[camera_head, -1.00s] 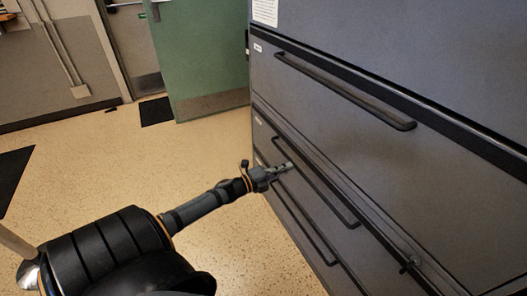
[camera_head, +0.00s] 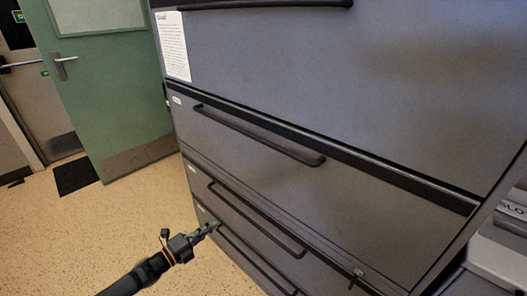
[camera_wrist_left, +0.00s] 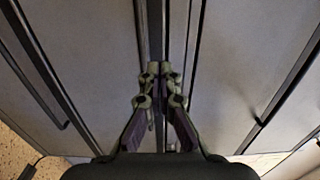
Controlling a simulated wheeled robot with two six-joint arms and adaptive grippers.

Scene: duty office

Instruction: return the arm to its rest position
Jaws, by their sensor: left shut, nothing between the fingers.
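My left gripper (camera_head: 209,230) is at the lower left of the head view, on the arm coming in from the lower left. It is shut and empty, pointing at the lower drawers of a dark grey filing cabinet (camera_head: 330,200). In the left wrist view, its fingertips (camera_wrist_left: 161,72) meet in front of the cabinet face, over a dark vertical seam between drawers. I cannot tell whether the fingertips touch the cabinet. My right gripper is in neither view.
The cabinet has long black bar handles, one (camera_head: 258,136) on the middle drawer and another (camera_head: 255,222) below. A green door (camera_head: 112,90) stands at the back left, with a dark mat (camera_head: 76,175) beside it. Speckled floor (camera_head: 120,225) is clear left of the cabinet.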

